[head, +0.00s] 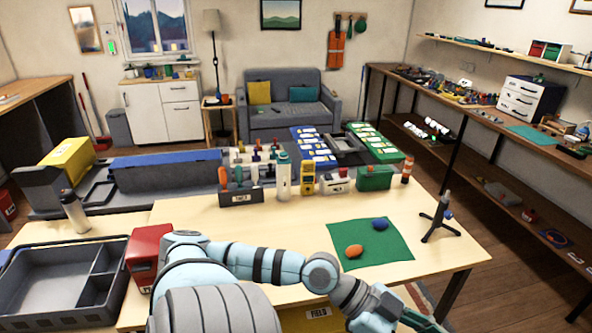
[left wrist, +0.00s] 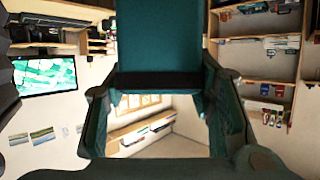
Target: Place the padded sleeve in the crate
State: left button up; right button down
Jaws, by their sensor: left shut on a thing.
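My left gripper (head: 408,318) is low at the right of centre in the head view, partly cut off by the bottom edge. In the left wrist view the left gripper (left wrist: 163,88) is shut on a dark teal padded sleeve (left wrist: 158,40) with a black band at its near end. The sleeve extends away between the fingertips. A box labelled FIELD (head: 318,312), possibly the crate, stands at the bottom edge in the head view, left of the gripper. My arm and the frame edge hide most of it. My right gripper is not in view.
A green mat (head: 368,243) holds an orange piece (head: 354,251) and a blue piece (head: 380,224). A small black tripod stand (head: 437,219) is right of it. A grey compartment tray (head: 110,283) and red box (head: 148,250) are left. Bottles and tools line the table's back.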

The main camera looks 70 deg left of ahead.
aim_at(61, 301)
jog(key=k, duration=0.75)
jog(key=u, duration=2.5)
jog(key=i, duration=0.5)
jog(key=u, duration=0.05)
